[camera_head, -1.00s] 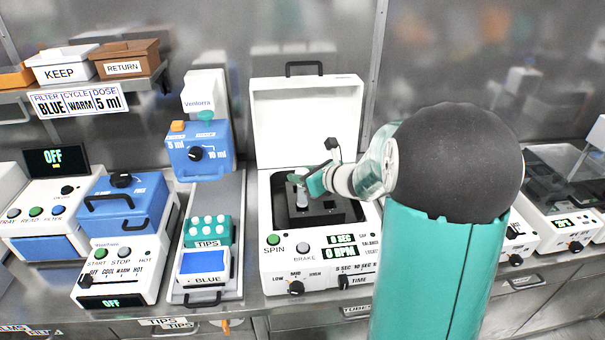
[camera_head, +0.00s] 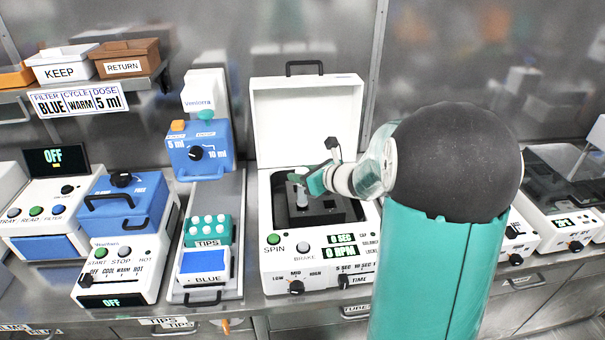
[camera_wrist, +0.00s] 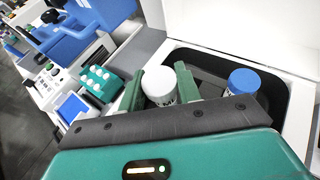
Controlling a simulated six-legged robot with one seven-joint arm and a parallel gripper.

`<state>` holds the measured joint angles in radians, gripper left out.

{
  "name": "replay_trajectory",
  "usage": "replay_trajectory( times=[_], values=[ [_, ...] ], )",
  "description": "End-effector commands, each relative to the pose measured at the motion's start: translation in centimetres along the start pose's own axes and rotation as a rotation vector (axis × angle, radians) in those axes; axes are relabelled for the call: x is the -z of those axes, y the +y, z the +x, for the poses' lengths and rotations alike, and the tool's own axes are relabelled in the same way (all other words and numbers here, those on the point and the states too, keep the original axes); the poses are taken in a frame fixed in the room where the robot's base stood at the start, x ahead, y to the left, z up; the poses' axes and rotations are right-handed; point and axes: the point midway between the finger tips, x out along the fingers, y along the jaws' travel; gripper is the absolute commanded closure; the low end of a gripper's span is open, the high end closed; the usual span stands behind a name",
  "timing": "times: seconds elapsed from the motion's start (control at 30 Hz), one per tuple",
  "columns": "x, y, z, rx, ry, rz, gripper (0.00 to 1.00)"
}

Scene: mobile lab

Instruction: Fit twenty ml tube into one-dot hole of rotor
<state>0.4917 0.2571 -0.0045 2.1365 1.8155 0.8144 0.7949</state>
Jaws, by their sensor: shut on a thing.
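My gripper (camera_wrist: 158,88) is shut on a tube with a white cap (camera_wrist: 160,86), one green finger on each side of it. In the head view my gripper (camera_head: 300,179) is over the dark rotor (camera_head: 335,212) inside the open centrifuge (camera_head: 267,215). The tube's pale body (camera_head: 302,198) hangs upright below the fingers at the rotor's left part. I cannot tell whether its lower end is inside a hole. The dots on the rotor cannot be made out. A blue-capped tube (camera_wrist: 244,81) stands to the right in the wrist view.
The centrifuge's white lid (camera_head: 305,120) stands open behind my gripper. A teal tip rack (camera_head: 207,229), a blue tray (camera_head: 203,263) and a blue dispenser (camera_head: 198,150) stand to the left. Another machine (camera_head: 565,190) stands at the right.

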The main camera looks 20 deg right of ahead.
Motion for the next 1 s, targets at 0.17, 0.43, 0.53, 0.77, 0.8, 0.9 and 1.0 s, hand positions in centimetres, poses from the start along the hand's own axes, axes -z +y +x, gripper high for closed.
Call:
replay_trajectory(
  times=[0.17, 0.43, 0.53, 0.77, 0.8, 0.9, 1.0],
  values=[
    [0.1, 0.0, 0.0, 0.000, 0.000, 0.000, 0.93],
    [0.6, 0.0, 0.3, 0.000, 0.000, 0.000, 0.93],
    [0.8, 0.0, 0.3, 0.000, 0.000, 0.001, 0.93],
    [1.3, 0.0, 0.6, -0.001, 0.000, 0.001, 0.93],
    [1.4, 0.0, 0.6, -0.001, 0.000, 0.000, 0.93],
    [1.6, 0.0, 0.7, -0.001, 0.000, 0.000, 0.93],
    [1.8, 0.0, 0.8, -0.001, 0.000, 0.001, 0.93]
  ],
)
